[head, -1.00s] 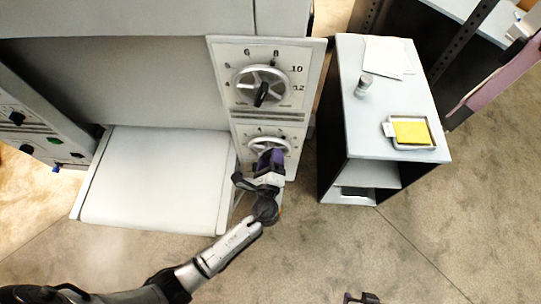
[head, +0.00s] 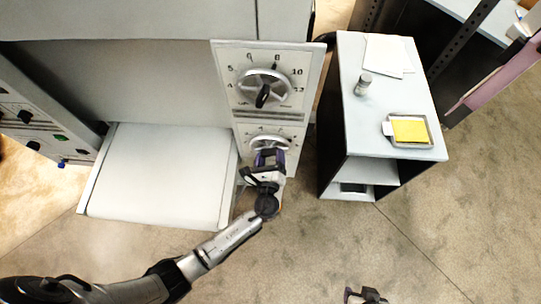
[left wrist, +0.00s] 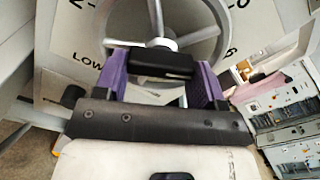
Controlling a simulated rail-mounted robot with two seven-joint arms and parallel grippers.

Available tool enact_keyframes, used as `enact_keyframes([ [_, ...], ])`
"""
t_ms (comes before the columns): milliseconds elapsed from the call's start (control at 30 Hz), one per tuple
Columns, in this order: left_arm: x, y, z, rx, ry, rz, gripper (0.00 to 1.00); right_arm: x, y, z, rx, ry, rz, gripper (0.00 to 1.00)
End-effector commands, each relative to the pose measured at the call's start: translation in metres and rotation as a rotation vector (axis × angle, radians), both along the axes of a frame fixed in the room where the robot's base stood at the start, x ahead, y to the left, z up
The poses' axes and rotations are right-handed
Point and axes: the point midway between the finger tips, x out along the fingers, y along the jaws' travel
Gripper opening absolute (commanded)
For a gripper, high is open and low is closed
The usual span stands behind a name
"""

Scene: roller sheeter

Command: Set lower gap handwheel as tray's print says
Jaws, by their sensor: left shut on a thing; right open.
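The lower gap handwheel (head: 268,142) is a grey spoked wheel on the white dial panel, partly hidden behind my left gripper in the head view. My left gripper (head: 270,158) is at its front, with purple fingers shut on the wheel's black handle (left wrist: 160,64). The left wrist view shows the wheel's rim and spokes (left wrist: 205,33) close up, with "LOW" and part of the scale on the panel. The tray (head: 428,142) holds a yellow block or pad and a small white tag (head: 387,128); its print is too small to read. My right gripper (head: 365,296) is open and empty at the bottom edge.
The upper handwheel (head: 263,90) with its numbered dial sits above the lower one. A side cabinet (head: 365,135) stands to the right, carrying papers (head: 388,55) and a small jar (head: 363,84). A white sheeter table (head: 155,180) lies left of the panel. The floor in front is clear.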

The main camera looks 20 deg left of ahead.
Motion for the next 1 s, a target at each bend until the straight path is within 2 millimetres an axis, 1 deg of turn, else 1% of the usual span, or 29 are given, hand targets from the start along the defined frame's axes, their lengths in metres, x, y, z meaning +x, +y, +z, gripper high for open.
enact_keyframes([
  [267,0.000,0.000,-0.001,0.000,0.003,-0.001,0.40,0.000,0.002,0.000,0.006,0.000,-0.004,0.54],
  [300,0.000,0.000,-0.001,0.000,0.003,-0.001,0.66,0.000,0.002,0.000,0.007,0.000,-0.004,0.54],
  [500,0.000,0.000,-0.001,-0.001,0.002,-0.001,0.85,0.000,0.003,0.000,0.011,0.001,-0.007,0.54],
  [567,0.000,0.000,-0.001,-0.001,0.002,-0.001,0.89,0.000,0.003,0.000,0.011,0.001,-0.007,0.54],
  [833,-0.002,-0.001,-0.001,0.000,0.001,0.000,0.89,0.000,0.003,-0.001,0.009,0.000,-0.006,0.54],
  [933,-0.010,-0.003,-0.002,-0.001,0.001,-0.001,0.89,0.000,0.003,-0.003,0.009,0.000,-0.005,0.54],
  [1000,-0.019,-0.006,-0.003,-0.003,0.002,-0.001,0.89,0.000,0.002,-0.006,0.007,0.000,-0.005,0.54],
])
